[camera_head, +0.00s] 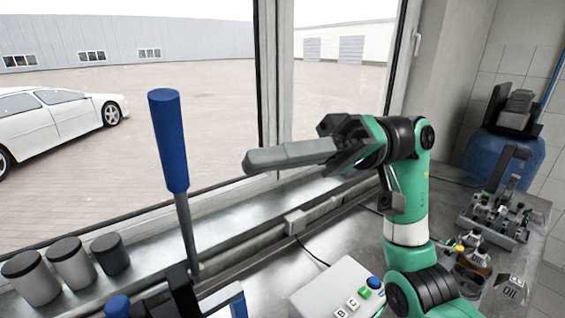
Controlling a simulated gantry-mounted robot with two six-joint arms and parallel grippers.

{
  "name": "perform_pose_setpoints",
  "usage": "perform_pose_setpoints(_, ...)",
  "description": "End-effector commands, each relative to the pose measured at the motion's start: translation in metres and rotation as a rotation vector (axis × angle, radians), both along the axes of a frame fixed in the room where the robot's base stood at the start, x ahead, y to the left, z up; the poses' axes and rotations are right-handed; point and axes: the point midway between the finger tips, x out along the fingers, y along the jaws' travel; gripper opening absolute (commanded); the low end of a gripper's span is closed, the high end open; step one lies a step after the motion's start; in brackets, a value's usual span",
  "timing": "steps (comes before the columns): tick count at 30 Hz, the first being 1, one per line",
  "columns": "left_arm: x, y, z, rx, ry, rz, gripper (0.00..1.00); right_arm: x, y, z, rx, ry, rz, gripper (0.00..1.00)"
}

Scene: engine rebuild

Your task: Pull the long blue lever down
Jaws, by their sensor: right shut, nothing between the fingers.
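The long blue lever (169,140) stands nearly upright left of centre, with a thick blue grip on a thin metal rod. The rod runs down to a dark base at the bottom edge. My right gripper (250,162) comes in from the right, its grey fingers shut with nothing between them. The fingertips point left toward the lever. In the picture a gap separates them from the grip, around the height of its lower part. My left gripper is not in view.
Several dark-topped grey cylinders (70,262) stand at the lower left. A light control box with lettered buttons (338,290) sits at bottom centre. An engine-like assembly (497,215) and oil containers (473,262) are at right. A window lies behind the lever.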

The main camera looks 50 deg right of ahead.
Motion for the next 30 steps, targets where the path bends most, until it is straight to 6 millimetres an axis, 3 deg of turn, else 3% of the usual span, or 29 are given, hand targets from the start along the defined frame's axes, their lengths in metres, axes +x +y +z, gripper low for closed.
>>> perform_pose_setpoints(9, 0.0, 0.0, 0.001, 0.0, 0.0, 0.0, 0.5, 0.016, 0.066, 0.005, 0.001, -0.001, 0.005, 0.0)
perform_pose_setpoints(17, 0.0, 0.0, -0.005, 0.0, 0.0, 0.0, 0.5, -0.011, 0.06, -0.018, 0.001, 0.001, 0.001, 0.0)
perform_pose_setpoints(30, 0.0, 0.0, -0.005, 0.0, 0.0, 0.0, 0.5, -0.015, 0.06, -0.02, 0.001, 0.001, 0.001, 0.0)
